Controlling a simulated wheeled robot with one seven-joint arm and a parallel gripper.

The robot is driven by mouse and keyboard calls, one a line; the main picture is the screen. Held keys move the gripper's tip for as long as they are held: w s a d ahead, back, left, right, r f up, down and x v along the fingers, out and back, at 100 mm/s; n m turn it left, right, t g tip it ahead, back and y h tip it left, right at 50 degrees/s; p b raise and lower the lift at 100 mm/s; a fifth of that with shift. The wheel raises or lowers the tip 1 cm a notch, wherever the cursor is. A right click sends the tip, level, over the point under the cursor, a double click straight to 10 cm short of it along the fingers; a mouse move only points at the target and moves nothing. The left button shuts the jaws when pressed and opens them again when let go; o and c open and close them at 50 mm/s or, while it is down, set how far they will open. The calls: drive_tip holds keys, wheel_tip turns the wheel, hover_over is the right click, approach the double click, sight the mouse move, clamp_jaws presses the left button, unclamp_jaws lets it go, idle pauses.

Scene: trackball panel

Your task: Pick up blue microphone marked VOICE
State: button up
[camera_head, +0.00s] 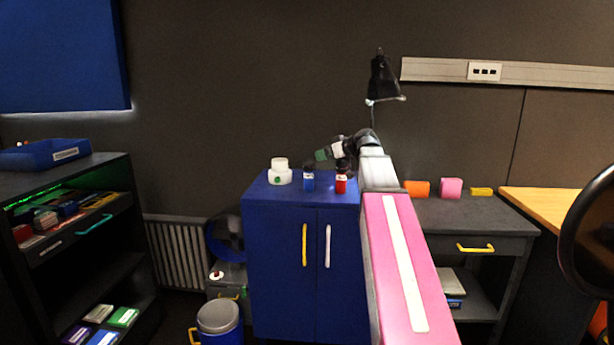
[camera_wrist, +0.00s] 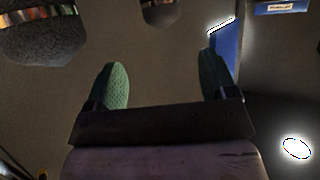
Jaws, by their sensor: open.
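A small blue item with a dark top and a pale label (camera_head: 308,182) stands upright on the blue cabinet; it looks like the blue microphone, but its lettering is too small to read. A similar red item (camera_head: 341,184) stands to its right. My gripper (camera_head: 320,155) is above the cabinet top, just above and beside the blue item, with its green fingers pointing left. In the wrist view my gripper (camera_wrist: 158,82) is open, with nothing between its green fingers. I cannot make out the blue item in the wrist view.
A white jar (camera_head: 279,175) stands left of the blue item on the blue cabinet (camera_head: 283,240). A black lamp (camera_head: 380,80) rises behind my arm. Orange (camera_head: 417,188) and pink (camera_head: 451,187) blocks sit on the desk to the right. Dark rounded shapes (camera_wrist: 45,40) at the wrist view's top are unclear.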

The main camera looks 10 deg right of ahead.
sight(312, 160)
drive_tip(key=shift+s+f+x, duration=0.1)
drive_tip(key=shift+x, duration=1.75)
drive_tip(key=shift+s+f+x, duration=0.1)
drive_tip(key=shift+f+x, duration=0.05)
drive_tip(key=shift+x, duration=1.7)
drive_tip(key=shift+s+f+x, duration=0.1)
drive_tip(key=shift+x, duration=1.75)
drive_tip(key=c, duration=1.4)
drive_tip(key=shift+r, duration=0.1)
